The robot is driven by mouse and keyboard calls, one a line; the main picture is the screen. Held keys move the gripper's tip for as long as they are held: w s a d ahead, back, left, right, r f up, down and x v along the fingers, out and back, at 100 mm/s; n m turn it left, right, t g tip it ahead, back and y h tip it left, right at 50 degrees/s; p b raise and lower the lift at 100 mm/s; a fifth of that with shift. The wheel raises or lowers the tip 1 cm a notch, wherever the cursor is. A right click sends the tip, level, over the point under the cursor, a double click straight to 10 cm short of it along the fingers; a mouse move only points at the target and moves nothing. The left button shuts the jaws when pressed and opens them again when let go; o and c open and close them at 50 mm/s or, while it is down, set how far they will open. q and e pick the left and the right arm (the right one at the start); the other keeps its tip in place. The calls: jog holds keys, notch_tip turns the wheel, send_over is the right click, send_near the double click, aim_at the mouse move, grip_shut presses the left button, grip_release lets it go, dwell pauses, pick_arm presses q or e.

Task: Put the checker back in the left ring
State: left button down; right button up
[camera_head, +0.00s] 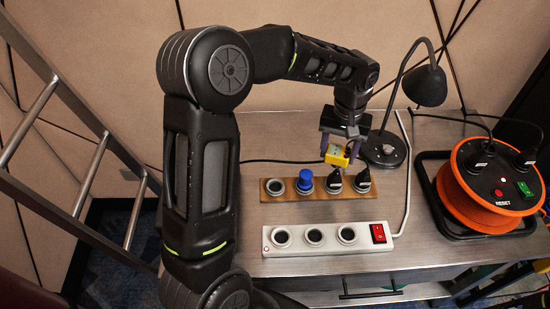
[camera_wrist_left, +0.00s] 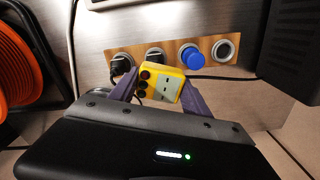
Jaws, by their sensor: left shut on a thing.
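The checker is a small yellow block with a pale socket face; it shows in the head view (camera_head: 336,156) and in the left wrist view (camera_wrist_left: 160,86). My left gripper (camera_head: 341,146) is shut on it, with a purple finger on each side, also in the left wrist view (camera_wrist_left: 162,92). It holds the checker above the back right part of a wooden strip (camera_head: 320,192) with a row of rings. The left ring (camera_head: 275,187) of the strip is empty. It appears at the right end in the left wrist view (camera_wrist_left: 224,50). My right gripper is not in view.
A blue plug (camera_head: 305,181) and two black plugs (camera_head: 334,183) (camera_head: 362,181) fill the other rings. A white power strip (camera_head: 290,240) with a red switch lies in front. A black lamp (camera_head: 383,148) and an orange cable reel (camera_head: 490,190) stand to the right.

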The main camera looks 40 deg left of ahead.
pick_arm(q)
jog(key=s+a+n, duration=0.1)
jog(key=a+n, duration=0.1)
jog(key=n, duration=0.1)
jog(key=s+a+n, duration=0.1)
jog(key=a+n, duration=0.1)
jog(key=n, duration=0.1)
jog(key=s+a+f+n, duration=0.1)
jog(key=s+a+n, duration=0.1)
jog(key=n, duration=0.1)
jog(key=shift+s+a, duration=0.1)
jog(key=shift+a, duration=0.05)
jog(key=s+a+f+n, duration=0.1)
jog(key=s+a+n, duration=0.4)
jog(key=n, duration=0.8)
jog(key=shift+s+a+f, duration=0.2)
jog(key=shift+s+a, duration=0.2)
jog(key=shift+s, duration=0.2)
jog(key=shift+f+b, duration=1.25)
jog(key=shift+f, duration=1.1)
jog(key=shift+f+b, duration=0.75)
jog(key=shift+b, duration=0.05)
jog(key=shift+f+b, duration=0.2)
jog(key=shift+b, duration=0.25)
jog(key=shift+f+b, duration=0.8)
jog(key=shift+f, duration=0.15)
